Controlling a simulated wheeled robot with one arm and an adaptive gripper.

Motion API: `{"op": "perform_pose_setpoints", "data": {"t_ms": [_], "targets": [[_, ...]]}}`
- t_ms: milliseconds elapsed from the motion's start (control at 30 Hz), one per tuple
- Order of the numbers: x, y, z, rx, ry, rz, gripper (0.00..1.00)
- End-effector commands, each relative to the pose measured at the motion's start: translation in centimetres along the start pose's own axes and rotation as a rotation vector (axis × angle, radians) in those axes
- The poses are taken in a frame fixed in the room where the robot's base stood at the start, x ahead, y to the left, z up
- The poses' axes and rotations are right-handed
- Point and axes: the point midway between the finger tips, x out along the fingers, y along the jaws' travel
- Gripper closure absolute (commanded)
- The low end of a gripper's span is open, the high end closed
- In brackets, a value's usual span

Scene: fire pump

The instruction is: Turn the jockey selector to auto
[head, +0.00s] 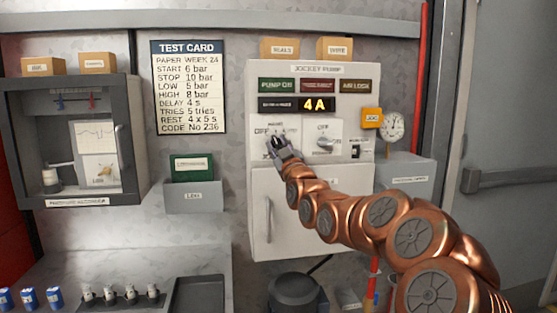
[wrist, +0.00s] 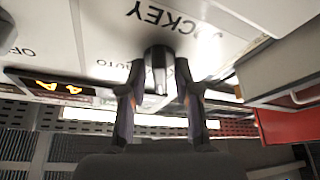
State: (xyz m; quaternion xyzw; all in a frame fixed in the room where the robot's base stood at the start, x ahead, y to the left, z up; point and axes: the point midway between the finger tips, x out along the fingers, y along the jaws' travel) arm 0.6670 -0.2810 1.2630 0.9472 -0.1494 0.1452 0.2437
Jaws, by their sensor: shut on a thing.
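The jockey selector is a dark knob with a pale metal-looking front (wrist: 158,68), on the left of the white jockey pump panel (head: 313,210). My gripper (head: 279,146) reaches it from the lower right and hides most of it in the head view. In the wrist view my gripper (wrist: 160,92) has one finger on each side of the knob and is shut on it. The upside-down words JOCKEY and AUTO show beside the knob there. I cannot tell which mark the knob points to.
Another selector (head: 325,143) sits just right of my gripper. A lit 4A display (head: 318,104) and indicator plates are above. A gauge (head: 391,125) and an orange tag (head: 372,118) are at the right. A test card (head: 188,88) hangs left.

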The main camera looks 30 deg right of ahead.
Motion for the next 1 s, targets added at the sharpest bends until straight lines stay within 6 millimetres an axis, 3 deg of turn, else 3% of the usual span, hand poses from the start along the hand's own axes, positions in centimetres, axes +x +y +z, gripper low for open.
{"op": "perform_pose_setpoints", "data": {"t_ms": [1000], "targets": [[0.18, -0.07, -0.55, 0.878, 0.002, 0.362, 1.0]]}}
